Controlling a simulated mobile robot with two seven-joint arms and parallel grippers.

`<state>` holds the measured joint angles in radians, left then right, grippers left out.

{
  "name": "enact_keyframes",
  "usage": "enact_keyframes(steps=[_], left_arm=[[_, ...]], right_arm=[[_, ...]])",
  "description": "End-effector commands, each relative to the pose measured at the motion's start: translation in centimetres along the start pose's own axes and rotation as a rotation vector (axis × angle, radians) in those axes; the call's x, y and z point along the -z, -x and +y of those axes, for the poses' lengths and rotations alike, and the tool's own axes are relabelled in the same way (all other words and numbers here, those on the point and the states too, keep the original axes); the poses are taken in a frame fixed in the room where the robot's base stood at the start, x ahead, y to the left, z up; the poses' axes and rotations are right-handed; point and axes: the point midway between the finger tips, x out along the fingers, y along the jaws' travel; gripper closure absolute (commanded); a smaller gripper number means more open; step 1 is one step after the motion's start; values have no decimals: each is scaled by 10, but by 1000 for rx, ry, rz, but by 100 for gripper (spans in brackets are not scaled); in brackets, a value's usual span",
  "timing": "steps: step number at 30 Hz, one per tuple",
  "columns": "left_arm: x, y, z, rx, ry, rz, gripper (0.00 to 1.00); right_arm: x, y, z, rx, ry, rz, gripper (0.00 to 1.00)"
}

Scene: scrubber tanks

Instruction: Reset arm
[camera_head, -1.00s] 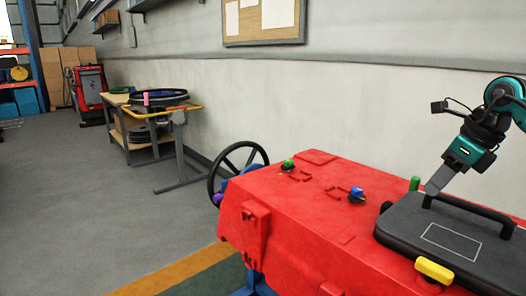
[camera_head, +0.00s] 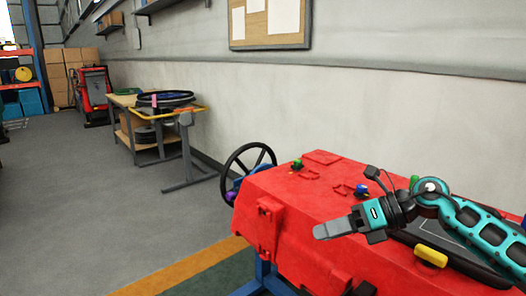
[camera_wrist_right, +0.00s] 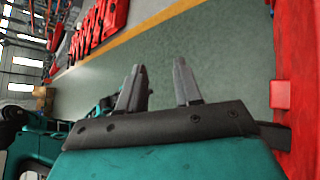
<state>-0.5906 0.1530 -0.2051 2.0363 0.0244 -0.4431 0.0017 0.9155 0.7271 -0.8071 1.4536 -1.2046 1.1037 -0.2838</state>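My right arm (camera_head: 480,232) comes in from the right of the head view, over the red scrubber tank. My right gripper (camera_head: 322,231) points left above the tank top and is empty. In the right wrist view its two fingers (camera_wrist_right: 158,85) stand apart with only floor beyond them. The red tank (camera_head: 300,200) carries a black lid (camera_head: 478,262) with a yellow latch (camera_head: 431,256), partly hidden behind my arm. My left gripper is not in view.
A green knob (camera_head: 297,164) and a blue knob (camera_head: 362,190) stand up from the tank top. A black steering wheel (camera_head: 236,165) is at its far left end. A workbench (camera_head: 133,127) stands along the wall. The floor to the left is clear.

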Motion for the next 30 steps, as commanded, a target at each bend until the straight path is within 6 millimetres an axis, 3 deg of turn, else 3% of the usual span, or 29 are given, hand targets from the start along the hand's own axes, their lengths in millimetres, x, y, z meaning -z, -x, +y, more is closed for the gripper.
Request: enact_keyframes(steps=[1,3,7,11,16,20,24,30], left_arm=[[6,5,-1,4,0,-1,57],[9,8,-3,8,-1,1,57],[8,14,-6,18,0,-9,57],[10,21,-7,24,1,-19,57],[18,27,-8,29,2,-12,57],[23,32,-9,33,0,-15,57],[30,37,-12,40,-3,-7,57],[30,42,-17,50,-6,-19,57]], right_arm=[[4,-19,17,-92,-83,-66,66],[6,-36,35,-199,-203,-168,66],[8,-53,57,-367,-472,-361,66],[15,-55,61,-494,-787,-553,66],[46,-47,42,-586,-1251,-800,66],[92,-39,18,-597,-1632,-979,66],[165,-30,0,-554,-2046,-1161,66],[265,-21,0,-437,-2500,-1347,66]])
